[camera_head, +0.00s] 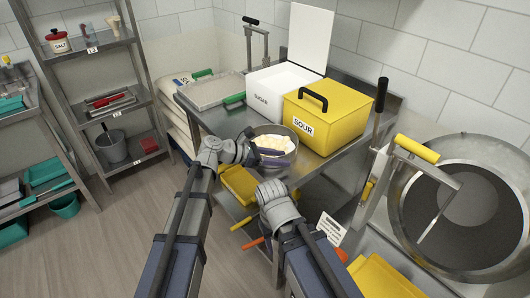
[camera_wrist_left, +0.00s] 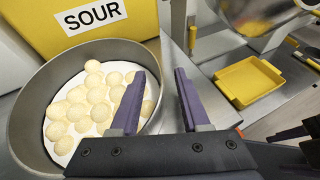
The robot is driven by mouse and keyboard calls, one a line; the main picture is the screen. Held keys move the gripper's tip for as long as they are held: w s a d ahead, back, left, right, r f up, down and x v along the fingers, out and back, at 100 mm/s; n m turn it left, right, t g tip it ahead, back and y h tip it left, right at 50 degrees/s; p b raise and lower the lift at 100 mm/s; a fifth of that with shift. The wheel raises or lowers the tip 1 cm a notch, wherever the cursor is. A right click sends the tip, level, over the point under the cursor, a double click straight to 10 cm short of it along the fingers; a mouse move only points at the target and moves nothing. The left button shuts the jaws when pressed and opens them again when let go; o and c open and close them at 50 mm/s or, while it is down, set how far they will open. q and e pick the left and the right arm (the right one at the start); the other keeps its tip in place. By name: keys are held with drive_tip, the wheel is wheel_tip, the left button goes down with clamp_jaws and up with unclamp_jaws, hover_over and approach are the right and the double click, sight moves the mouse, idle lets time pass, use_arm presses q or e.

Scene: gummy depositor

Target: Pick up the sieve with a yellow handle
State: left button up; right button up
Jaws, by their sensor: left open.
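I cannot clearly make out a whole sieve. A thin yellow handle (camera_head: 240,224) juts from under the table beside an orange one, and what it belongs to is hidden. My left gripper (camera_head: 262,144) is open and empty over the metal pot (camera_head: 290,134) of pale round pieces. In the left wrist view its two purple fingers (camera_wrist_left: 160,74) stand apart at the pot's right side. My right arm reaches in front of the table, right of the yellow handle. Its fingers are mostly hidden in the head view; a purple part shows in the left wrist view (camera_wrist_left: 290,134).
The yellow SOUR bin (camera_head: 345,112) and white SUGAR bin (camera_head: 262,82) stand behind the pot. A yellow tray (camera_head: 238,185) sits lower, near my arms. A grey tray with green handles (camera_head: 212,92) lies at the table's far left. A large round machine (camera_head: 405,200) is at right.

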use_arm(q)
drive_tip(key=c, duration=0.7)
drive_tip(key=shift+s, duration=0.1)
clamp_jaws()
idle(0.6)
